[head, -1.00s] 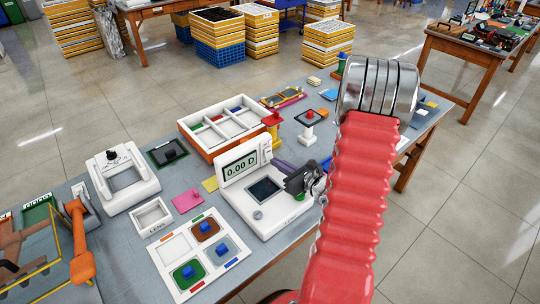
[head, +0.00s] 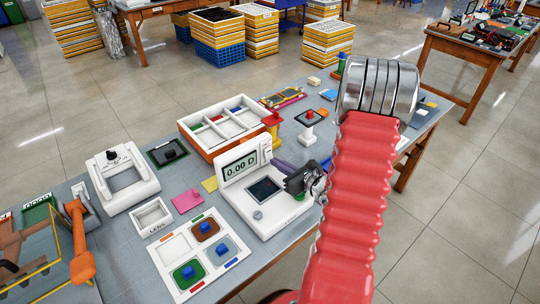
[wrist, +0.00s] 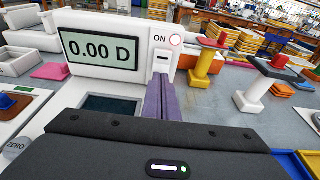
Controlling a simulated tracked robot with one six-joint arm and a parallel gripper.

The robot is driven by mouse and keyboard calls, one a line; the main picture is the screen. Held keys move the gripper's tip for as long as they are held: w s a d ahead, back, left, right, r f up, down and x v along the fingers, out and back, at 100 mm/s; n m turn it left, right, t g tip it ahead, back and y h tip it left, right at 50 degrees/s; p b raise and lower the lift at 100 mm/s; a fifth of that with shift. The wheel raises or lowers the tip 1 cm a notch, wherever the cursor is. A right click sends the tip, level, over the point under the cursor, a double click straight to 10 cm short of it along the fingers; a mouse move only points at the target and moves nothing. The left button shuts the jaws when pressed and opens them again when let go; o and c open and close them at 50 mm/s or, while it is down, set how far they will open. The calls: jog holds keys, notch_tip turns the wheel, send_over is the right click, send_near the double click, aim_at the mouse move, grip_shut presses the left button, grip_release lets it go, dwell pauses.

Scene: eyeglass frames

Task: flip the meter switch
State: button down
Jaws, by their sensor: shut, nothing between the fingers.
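The white meter (head: 290,211) stands on the grey table, its raised screen (head: 240,165) reading 0.00 D. My gripper (head: 277,162) is at the right side of the meter. Its purple fingers are shut together with nothing between them. In the wrist view the fingertips (wrist: 161,78) are just below the switch. I cannot tell whether they touch it.
A ZERO button (wrist: 15,148) is on the meter's base. A red-topped yellow post (head: 272,125) and a red-topped white post (head: 309,125) stand behind the gripper. A sorting tray (head: 180,128) is behind the meter; a lens tray (head: 162,251) is left of it.

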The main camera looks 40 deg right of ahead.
jog(key=shift+x, duration=0.9)
dwell(1.4)
dwell(0.4)
jog(key=shift+v, duration=2.5)
